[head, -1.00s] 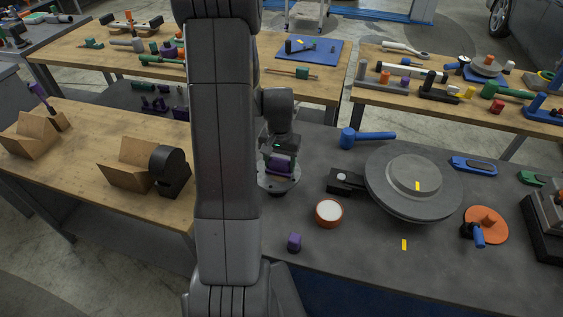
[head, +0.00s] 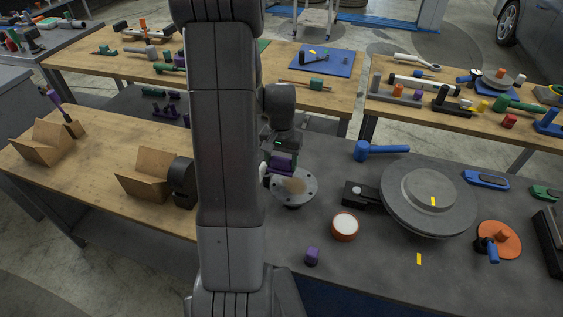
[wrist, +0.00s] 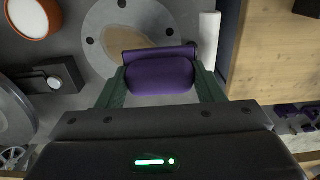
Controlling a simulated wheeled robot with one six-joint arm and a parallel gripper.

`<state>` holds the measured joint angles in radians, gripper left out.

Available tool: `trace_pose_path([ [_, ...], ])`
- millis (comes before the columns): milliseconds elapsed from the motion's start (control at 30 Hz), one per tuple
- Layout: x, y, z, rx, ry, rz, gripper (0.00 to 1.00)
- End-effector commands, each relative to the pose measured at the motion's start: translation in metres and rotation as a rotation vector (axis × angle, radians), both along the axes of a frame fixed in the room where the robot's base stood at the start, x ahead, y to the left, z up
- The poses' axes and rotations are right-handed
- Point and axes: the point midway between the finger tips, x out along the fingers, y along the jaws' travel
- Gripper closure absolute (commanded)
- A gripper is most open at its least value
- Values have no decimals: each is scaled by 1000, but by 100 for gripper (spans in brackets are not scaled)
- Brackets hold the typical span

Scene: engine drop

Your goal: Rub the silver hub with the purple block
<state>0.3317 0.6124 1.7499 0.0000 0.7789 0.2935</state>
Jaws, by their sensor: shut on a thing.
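My gripper (wrist: 160,85) is shut on the purple block (wrist: 160,74), which sits between its green fingers. The held block also shows in the head view (head: 282,163), over the far left part of the silver hub. The silver hub (head: 305,190) is a flat round flange with holes on the grey bench; a tan patch marks its top. In the wrist view the hub (wrist: 101,25) and its tan patch lie just beyond the block, which hides part of them. I cannot tell whether block and hub touch.
An orange-rimmed round tin (head: 345,226), a small purple piece (head: 312,257), a black block (head: 360,194) and a large grey disc (head: 430,220) are on the bench nearby. A wooden bench (head: 100,160) lies left.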

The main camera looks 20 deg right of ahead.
Motion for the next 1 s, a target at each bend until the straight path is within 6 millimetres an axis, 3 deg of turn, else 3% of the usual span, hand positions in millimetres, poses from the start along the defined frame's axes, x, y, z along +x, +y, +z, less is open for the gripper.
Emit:
trace_pose_path([
  [333,0,1,31,0,0,3,60],
  [1000,1,3,30,-1,-1,25,60],
])
